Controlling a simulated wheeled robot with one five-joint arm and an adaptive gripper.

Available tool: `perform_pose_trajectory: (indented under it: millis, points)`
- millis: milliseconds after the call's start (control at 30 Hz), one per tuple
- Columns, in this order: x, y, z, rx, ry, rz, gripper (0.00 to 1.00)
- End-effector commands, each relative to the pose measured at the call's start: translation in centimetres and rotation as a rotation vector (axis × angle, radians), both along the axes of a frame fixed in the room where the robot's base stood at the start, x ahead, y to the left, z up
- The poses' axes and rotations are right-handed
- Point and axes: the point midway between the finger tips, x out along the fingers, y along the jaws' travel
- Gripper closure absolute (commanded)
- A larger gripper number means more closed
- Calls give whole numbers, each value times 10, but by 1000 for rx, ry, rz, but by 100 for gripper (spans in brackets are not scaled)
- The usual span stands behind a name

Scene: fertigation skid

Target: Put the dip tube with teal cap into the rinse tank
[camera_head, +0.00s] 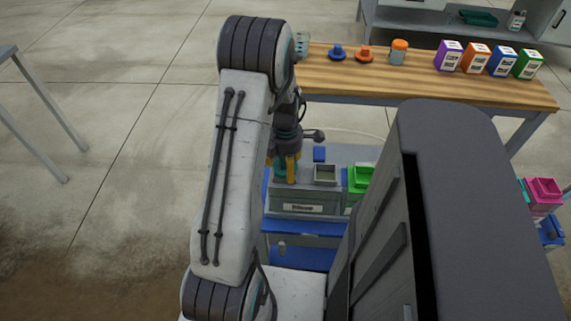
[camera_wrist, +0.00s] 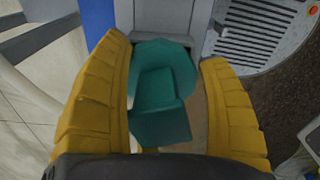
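The teal cap (camera_wrist: 160,105) of the dip tube lies between the two yellow fingers of my gripper (camera_wrist: 166,50) in the wrist view. It shows as a faceted disc with a block on it. A narrow gap shows beside the block's right side, and firm contact is not clear. In the head view my gripper (camera_head: 284,168) points down at the left end of the grey skid unit, with a little teal between its fingers. The tube itself is hidden. A grey open-topped box (camera_head: 326,182) stands right of my gripper; I cannot tell whether it is the rinse tank.
A bright green open container (camera_head: 359,180) stands right of the grey box. A wooden table (camera_head: 430,88) behind carries coloured boxes, blue and orange caps and an orange-lidded jar (camera_head: 398,52). Pink containers (camera_head: 542,192) show at the right. Open floor lies to the left.

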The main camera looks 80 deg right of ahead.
Motion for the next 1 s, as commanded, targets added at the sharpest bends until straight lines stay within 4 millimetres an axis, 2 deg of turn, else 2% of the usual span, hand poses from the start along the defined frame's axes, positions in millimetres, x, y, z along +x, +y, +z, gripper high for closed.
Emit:
perform_pose_trajectory:
  millis: [33,267,567,767,1000]
  points:
    - [0,0,0,0,0,0,26]
    - [0,0,0,0,0,0,5]
    - [0,0,2,-1,1,0,5]
    - [0,-2,22,-6,1,0,5]
    - [0,-2,63,-7,0,0,5]
